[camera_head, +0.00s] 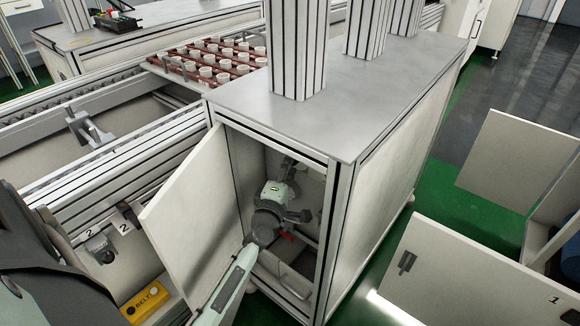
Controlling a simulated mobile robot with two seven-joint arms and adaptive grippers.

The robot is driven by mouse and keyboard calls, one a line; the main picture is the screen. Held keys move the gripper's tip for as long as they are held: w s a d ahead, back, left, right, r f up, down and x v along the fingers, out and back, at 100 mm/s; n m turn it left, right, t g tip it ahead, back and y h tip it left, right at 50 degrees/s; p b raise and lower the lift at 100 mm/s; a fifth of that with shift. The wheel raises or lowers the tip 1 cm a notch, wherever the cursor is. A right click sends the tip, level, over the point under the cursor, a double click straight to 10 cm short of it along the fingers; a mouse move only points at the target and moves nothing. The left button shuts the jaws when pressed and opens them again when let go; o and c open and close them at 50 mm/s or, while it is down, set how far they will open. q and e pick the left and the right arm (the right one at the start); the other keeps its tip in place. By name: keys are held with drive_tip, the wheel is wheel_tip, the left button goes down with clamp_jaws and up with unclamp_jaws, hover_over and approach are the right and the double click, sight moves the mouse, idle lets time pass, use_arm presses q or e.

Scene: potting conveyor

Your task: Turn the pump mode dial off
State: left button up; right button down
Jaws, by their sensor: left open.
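I cannot make out the pump mode dial for certain. A white cabinet (380,190) with a grey top stands in the middle, its door (185,215) swung open to the left. My left arm reaches through the opening, and my left gripper (294,189) is inside the cabinet, open, with its fingers small and dark. The wrist and gripper cover part of the interior. A small red part (287,236) shows just below the gripper. I cannot tell whether the gripper touches anything. My right gripper is not in view.
A conveyor (105,165) runs along the left. Red trays of white pots (215,62) sit behind the cabinet. A yellow BELT box (146,301) and a panel marked 2 (117,250) are left of the door. Another open cabinet door (470,275) stands at right; green floor lies between.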

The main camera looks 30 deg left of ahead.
use_arm(q)
drive_tip(key=v, duration=1.2)
